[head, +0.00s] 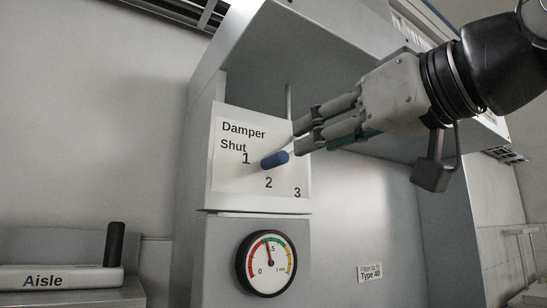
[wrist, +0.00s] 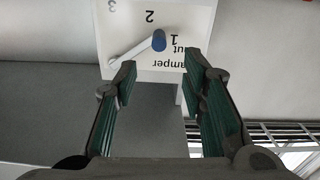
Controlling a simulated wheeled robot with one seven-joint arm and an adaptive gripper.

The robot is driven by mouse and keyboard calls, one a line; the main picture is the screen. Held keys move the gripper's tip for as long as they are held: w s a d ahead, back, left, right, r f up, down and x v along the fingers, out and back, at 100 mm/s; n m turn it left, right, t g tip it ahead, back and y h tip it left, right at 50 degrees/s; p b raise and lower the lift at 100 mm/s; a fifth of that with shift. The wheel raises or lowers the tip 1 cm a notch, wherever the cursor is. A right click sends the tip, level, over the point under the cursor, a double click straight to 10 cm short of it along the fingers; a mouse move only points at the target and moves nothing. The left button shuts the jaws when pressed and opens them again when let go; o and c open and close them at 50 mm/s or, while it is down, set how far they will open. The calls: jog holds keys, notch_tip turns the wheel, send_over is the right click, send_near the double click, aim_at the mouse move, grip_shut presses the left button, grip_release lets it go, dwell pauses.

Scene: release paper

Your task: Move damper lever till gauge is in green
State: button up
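The damper lever has a blue knob (head: 274,160) and a light rod running up and right behind my fingers. The knob is by the "1" on the white plate (head: 230,178) marked Damper, Shut, 1, 2, 3. In the wrist view, upside down, the knob (wrist: 159,40) and rod (wrist: 130,52) lie beyond my fingertips. My gripper (head: 300,135) is open and empty, just up and right of the knob; its green-padded fingers (wrist: 160,72) stand apart. Contact with the lever cannot be told. The round gauge (head: 266,270) below has its needle just left of upright, near the red-green boundary.
The plate and gauge are on a grey metal cabinet (head: 213,250). An overhanging box part (head: 280,40) rises above the plate. A small Type 40 label (head: 370,272) is at right. An "Aisle" unit with a black handle (head: 115,245) stands lower left.

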aim_at(288, 155)
jog(key=p+x, duration=0.1)
jog(key=x, duration=1)
jog(key=shift+w+f, duration=0.1)
grip_shut()
